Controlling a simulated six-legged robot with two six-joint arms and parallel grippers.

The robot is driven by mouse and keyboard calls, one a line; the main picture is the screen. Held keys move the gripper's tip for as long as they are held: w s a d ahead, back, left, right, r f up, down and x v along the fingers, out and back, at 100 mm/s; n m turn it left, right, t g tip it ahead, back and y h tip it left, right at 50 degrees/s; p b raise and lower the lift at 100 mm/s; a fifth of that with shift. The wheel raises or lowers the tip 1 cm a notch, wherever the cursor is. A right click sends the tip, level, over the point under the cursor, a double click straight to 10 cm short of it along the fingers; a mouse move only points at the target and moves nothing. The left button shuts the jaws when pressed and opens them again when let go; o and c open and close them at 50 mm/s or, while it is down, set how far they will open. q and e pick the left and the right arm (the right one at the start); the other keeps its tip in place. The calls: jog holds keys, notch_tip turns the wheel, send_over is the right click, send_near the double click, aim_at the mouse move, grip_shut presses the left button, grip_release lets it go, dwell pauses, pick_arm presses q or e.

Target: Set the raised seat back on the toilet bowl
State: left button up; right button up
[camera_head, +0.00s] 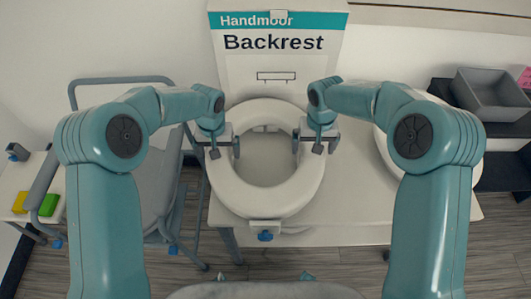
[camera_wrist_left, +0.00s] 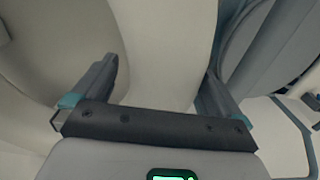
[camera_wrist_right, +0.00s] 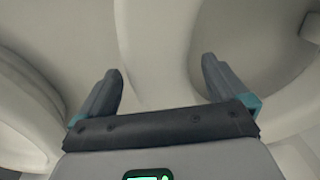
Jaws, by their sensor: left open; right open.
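The raised seat (camera_head: 265,200) is a thick white ring in the middle of the head view, with a blue knob at its front. It lies on a white bench top. My left gripper (camera_head: 225,149) is open across the ring's left side, and my right gripper (camera_head: 308,147) is open across its right side. In the left wrist view the white rim (camera_wrist_left: 165,50) passes between the open fingers; in the right wrist view the rim (camera_wrist_right: 155,45) does too. Contact cannot be told. A white rounded form (camera_head: 385,155), possibly the toilet bowl, is partly hidden behind my right arm.
A white box marked "Handmoor Backrest" (camera_head: 272,62) stands behind the seat. A grey chair (camera_head: 155,180) with a tubular frame is at left, beside a small table with yellow and green blocks (camera_head: 48,205). A grey bin (camera_head: 490,92) sits on a dark shelf at right. The bench top (camera_head: 350,205) is bare right of the seat.

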pick_arm(q)
notch_tip(320, 180, down, 2)
jog(key=shift+w+f, duration=0.1)
jog(key=shift+f, duration=0.1)
pick_arm(e)
notch_tip(320, 180, down, 2)
jog(key=shift+f, duration=0.15)
pick_arm(q)
jog(key=shift+f, duration=0.3)
pick_arm(e)
jog(key=shift+f, duration=0.3)
pick_arm(q)
jog(key=c, duration=1.7)
pick_arm(e)
jog(key=c, duration=1.7)
pick_arm(q)
jog(key=shift+o, duration=0.2)
pick_arm(e)
jog(key=shift+o, duration=0.2)
jog(key=shift+w, duration=0.1)
